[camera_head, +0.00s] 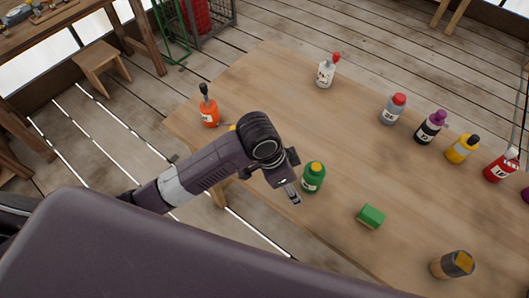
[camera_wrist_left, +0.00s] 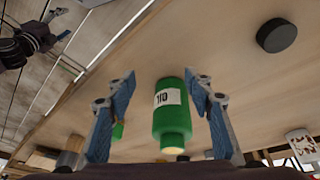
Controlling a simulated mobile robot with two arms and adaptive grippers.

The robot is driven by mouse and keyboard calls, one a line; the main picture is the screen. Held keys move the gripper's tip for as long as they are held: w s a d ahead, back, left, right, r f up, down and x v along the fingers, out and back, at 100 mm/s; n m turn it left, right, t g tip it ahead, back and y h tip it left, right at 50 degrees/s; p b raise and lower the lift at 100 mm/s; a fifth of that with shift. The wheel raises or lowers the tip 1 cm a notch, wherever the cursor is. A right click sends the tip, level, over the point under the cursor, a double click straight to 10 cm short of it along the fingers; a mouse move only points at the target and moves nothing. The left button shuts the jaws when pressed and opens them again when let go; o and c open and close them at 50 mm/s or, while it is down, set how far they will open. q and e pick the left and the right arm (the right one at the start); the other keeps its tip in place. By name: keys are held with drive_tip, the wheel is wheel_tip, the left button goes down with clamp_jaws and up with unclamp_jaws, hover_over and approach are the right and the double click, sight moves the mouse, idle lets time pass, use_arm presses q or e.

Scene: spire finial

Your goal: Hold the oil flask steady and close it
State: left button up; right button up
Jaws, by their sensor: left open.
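The green oil flask (camera_head: 313,180) stands on the table, with a yellow top. In the left wrist view the flask (camera_wrist_left: 172,122) appears upside down, with its white label facing the camera. My left gripper (camera_head: 293,192) is just left of the flask in the head view. In the left wrist view the two fingers of this gripper (camera_wrist_left: 161,82) are spread open on either side of the flask, with gaps showing. A dark arm that looks like my right one shows at the upper left there, its gripper state unclear.
A green block (camera_head: 371,216) and a dark jar (camera_head: 453,265) stand to the right. An orange bottle (camera_head: 209,112), a white bottle (camera_head: 326,73) and several others stand farther back. A black disc (camera_wrist_left: 277,36) lies on the table in the left wrist view.

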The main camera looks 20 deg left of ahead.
use_arm(q)
drive_tip(key=shift+m+g+y, duration=0.4)
drive_tip(key=shift+m+y, duration=0.4)
drive_tip(key=w+a, duration=0.1)
drive_tip(key=w+a+r, duration=0.1)
drive_tip(key=w, duration=0.1)
drive_tip(key=w+a, duration=0.1)
drive_tip(key=w, duration=0.1)
drive_tip(key=shift+w+a+r, duration=0.1)
drive_tip(key=shift+a+r, duration=0.05)
drive_tip(key=shift+a, duration=0.25)
drive_tip(key=shift+g+y, duration=0.3)
drive_tip(key=shift+y, duration=0.5)
drive_tip(key=w+a+r, duration=0.1)
drive_tip(key=a, duration=0.1)
drive_tip(key=w+a+r, duration=0.1)
drive_tip(key=w+a, duration=0.1)
drive_tip(key=w+a+r, duration=0.1)
drive_tip(key=w+a, duration=0.1)
drive_tip(key=shift+a+r, duration=0.15)
drive_tip(key=shift+a, duration=0.2)
drive_tip(key=shift+w+a+r, duration=0.25)
drive_tip(key=shift+w+a, duration=0.05)
drive_tip(key=shift+a, duration=0.1)
drive_tip(key=shift+f, duration=0.1)
drive_tip(key=shift+f, duration=1.25)
drive_tip(key=shift+s+f+p, duration=0.1)
drive_tip(key=shift+p, duration=0.2)
